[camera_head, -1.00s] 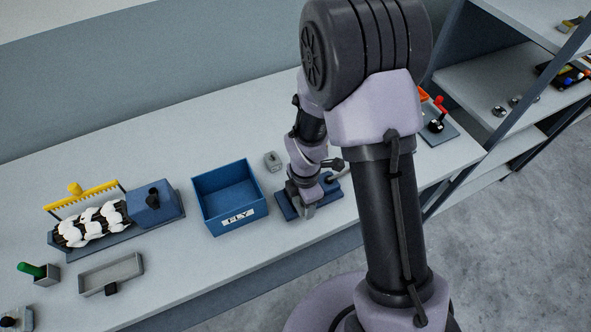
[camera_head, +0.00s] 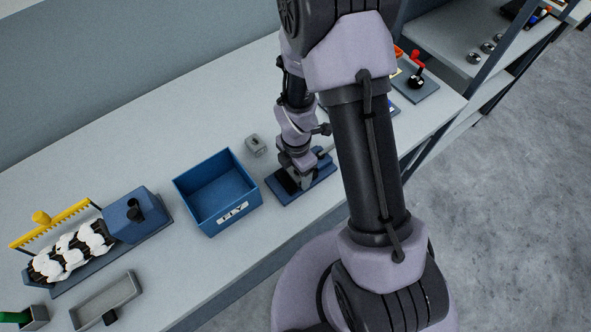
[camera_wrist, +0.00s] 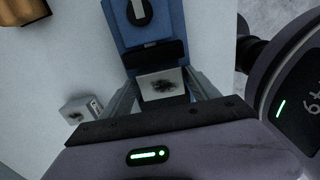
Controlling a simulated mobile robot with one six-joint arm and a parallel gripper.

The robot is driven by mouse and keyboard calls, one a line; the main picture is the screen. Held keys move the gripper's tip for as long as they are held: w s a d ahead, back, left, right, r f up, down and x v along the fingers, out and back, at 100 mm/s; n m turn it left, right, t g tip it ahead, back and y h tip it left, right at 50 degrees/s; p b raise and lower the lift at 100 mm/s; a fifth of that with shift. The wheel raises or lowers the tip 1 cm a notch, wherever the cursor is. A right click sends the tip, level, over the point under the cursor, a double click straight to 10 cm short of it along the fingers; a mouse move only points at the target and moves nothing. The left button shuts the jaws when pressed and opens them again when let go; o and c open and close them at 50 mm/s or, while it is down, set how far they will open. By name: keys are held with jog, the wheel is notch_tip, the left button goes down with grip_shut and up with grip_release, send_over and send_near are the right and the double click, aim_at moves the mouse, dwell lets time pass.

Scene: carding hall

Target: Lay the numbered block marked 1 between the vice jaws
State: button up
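The vice (camera_head: 318,181) has a blue base and stands near the front edge of the bench. In the wrist view its blue body (camera_wrist: 150,42) and a black jaw lie ahead of my gripper. My gripper (camera_wrist: 162,84) is down at the vice, its fingers on both sides of a pale block (camera_wrist: 176,80) and apparently closed on it. The block's top carries a dark mark that I cannot read. It sits at the jaw area; whether it rests on the vice is hidden. A second grey block (camera_head: 255,146) lies apart on the bench, also in the wrist view (camera_wrist: 78,109).
A blue open bin (camera_head: 236,212) stands left of the vice. Further left are a blue machine with a yellow comb (camera_head: 48,222) and a grey tray (camera_head: 105,298). A red-knobbed lever (camera_head: 415,82) stands at the right end, beside shelving.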

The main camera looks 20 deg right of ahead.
jog(key=shift+d, duration=0.1)
notch_tip(320, 180, up, 12)
jog(key=p, duration=0.4)
notch_tip(320, 180, up, 10)
jog(key=m+t, duration=0.2)
jog(key=m, duration=0.5)
send_over(294, 173)
jog(key=s+a+r+m+t+y, duration=0.2)
jog(key=s+r+m, duration=1)
jog(key=m, duration=0.7)
notch_tip(294, 173, up, 3)
jog(key=shift+s+a+r+t, duration=0.2)
jog(key=shift+a+t, duration=0.35)
jog(key=shift+t, duration=0.35)
